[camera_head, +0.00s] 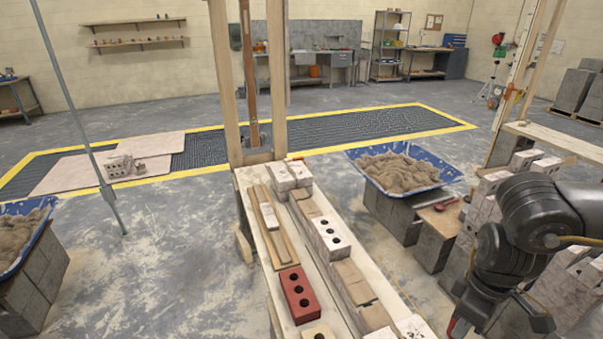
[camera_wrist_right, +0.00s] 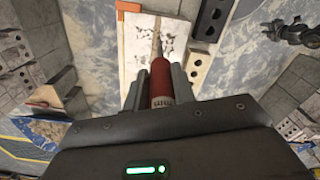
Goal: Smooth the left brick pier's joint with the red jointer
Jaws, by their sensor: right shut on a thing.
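My right gripper (camera_head: 455,327) is low at the right in the head view. In the right wrist view my right gripper (camera_wrist_right: 160,85) is shut around the red handle of the jointer (camera_wrist_right: 161,78). The jointer's thin metal end points away over a pale, dark-blotched surface (camera_wrist_right: 140,50); I cannot tell whether it touches. I cannot tell which brickwork is the left brick pier. A dark jointed part, perhaps my left gripper (camera_wrist_right: 297,32), shows small at upper right in the wrist view; its jaws are unclear. My left gripper is absent from the head view.
A long plank bench (camera_head: 263,240) carries a red three-hole brick (camera_head: 298,295) and a white holed brick (camera_head: 330,237). A blue mortar tub (camera_head: 440,171) stands beyond, another blue tub (camera_head: 22,262) at far left. A wooden post frame (camera_head: 222,85) rises behind.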

